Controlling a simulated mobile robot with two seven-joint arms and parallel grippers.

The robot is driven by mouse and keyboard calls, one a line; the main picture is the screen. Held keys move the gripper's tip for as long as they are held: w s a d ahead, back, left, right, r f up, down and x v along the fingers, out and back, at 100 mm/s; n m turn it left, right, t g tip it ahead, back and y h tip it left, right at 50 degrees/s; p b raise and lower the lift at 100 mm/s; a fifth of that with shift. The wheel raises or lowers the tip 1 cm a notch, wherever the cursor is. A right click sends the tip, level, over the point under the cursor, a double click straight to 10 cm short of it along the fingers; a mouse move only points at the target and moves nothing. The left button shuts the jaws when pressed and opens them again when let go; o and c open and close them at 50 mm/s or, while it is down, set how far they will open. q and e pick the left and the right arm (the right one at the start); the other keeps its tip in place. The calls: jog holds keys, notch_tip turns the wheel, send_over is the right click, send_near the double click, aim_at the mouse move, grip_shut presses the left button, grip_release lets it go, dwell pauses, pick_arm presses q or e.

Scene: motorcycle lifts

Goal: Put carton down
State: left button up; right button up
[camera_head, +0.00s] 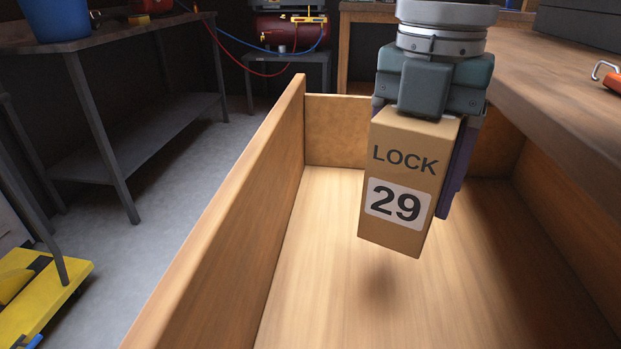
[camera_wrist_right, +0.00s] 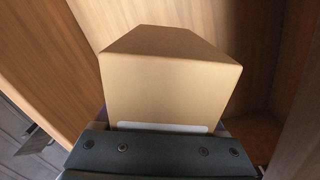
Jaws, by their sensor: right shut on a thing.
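My right gripper (camera_head: 416,150) is shut on a tan carton (camera_head: 400,172) marked "LOCK" and "29". The carton hangs nearly upright, slightly tilted, inside an open wooden drawer or box (camera_head: 210,240). It is above the wooden floor, with a soft shadow below it, apart from the walls. In the right wrist view the carton (camera_wrist_right: 170,75) fills the middle, above the dark gripper body. My left gripper is not in view.
The bare floor (camera_head: 325,290) of the wooden box is clear around the carton. A wooden worktop (camera_head: 550,100) overhangs at the right. A dark bench (camera_head: 110,40) with a blue bucket (camera_head: 58,15) stands at the left. A yellow object (camera_head: 60,295) lies lower left.

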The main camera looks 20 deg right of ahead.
jog(key=b, duration=0.2)
send_over(386, 283)
notch_tip(386, 283, down, 6)
jog(key=shift+f, duration=0.1)
notch_tip(386, 283, down, 5)
jog(key=shift+f+b, duration=0.1)
jog(key=shift+b, duration=0.65)
jog(key=shift+f, duration=0.1)
jog(key=shift+f, duration=0.1)
jog(key=o, duration=1.6)
jog(key=shift+c, duration=0.2)
notch_tip(386, 283, up, 12)
jog(key=p, duration=0.4)
